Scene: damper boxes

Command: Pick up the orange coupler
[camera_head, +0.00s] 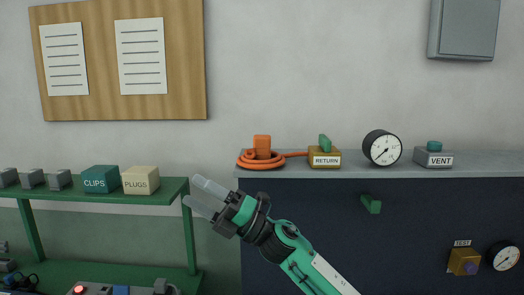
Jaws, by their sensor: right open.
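The orange coupler (262,144) is a small upright block standing at a coil of orange hose (259,163) on the grey ledge (445,168). The hose runs right to a yellow box labelled RETURN (325,159) with a green handle (324,143) on top. My right gripper (201,195) is open and empty, pointing up and left. In the picture it is below and left of the coupler, apart from it, between the green shelf and the ledge. My left gripper is out of view.
On the ledge stand a round gauge (382,148) and a grey VENT box (433,157). The green shelf (95,195) holds CLIPS (100,180) and PLUGS (141,180) boxes. A green handle (371,204), a yellow box (464,262) and another gauge (502,256) are on the dark front.

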